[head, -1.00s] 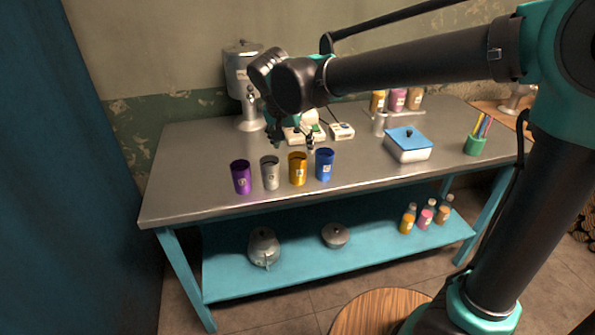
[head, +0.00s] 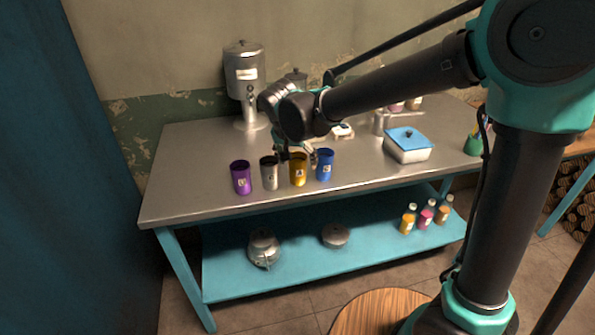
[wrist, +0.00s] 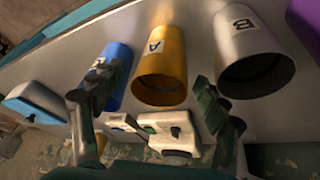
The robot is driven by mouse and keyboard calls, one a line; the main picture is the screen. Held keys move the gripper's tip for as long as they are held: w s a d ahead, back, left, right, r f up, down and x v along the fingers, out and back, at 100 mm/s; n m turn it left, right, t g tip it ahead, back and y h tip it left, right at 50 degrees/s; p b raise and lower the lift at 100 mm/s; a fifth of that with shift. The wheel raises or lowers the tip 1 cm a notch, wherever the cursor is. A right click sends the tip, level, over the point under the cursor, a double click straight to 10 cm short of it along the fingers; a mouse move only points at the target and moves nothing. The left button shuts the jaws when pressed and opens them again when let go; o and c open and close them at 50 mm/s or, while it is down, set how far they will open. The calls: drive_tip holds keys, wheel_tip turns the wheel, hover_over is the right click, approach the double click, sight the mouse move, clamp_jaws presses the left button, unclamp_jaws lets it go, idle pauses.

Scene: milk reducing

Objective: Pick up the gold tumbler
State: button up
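The gold tumbler (head: 299,172) stands upright near the front edge of the metal table, between a silver tumbler (head: 269,174) and a blue tumbler (head: 325,165). In the wrist view the gold tumbler (wrist: 162,68) is in the middle, its open rim towards the camera and a letter label on its side. My gripper (wrist: 158,84) is open, one finger on the blue tumbler's side and one on the silver tumbler's side. In the head view my gripper (head: 295,152) is close behind the gold tumbler's rim and partly hidden. I cannot tell whether the fingers touch any tumbler.
A purple tumbler (head: 241,178) stands at the left end of the row. A white box with a blue lid (head: 408,145) is to the right. A metal dispenser (head: 245,80) stands at the back. The table's front left (head: 190,190) is clear.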

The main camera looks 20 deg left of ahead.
drive_tip(key=c, duration=1.2)
drive_tip(key=shift+r, duration=0.15)
drive_tip(key=shift+c, duration=0.2)
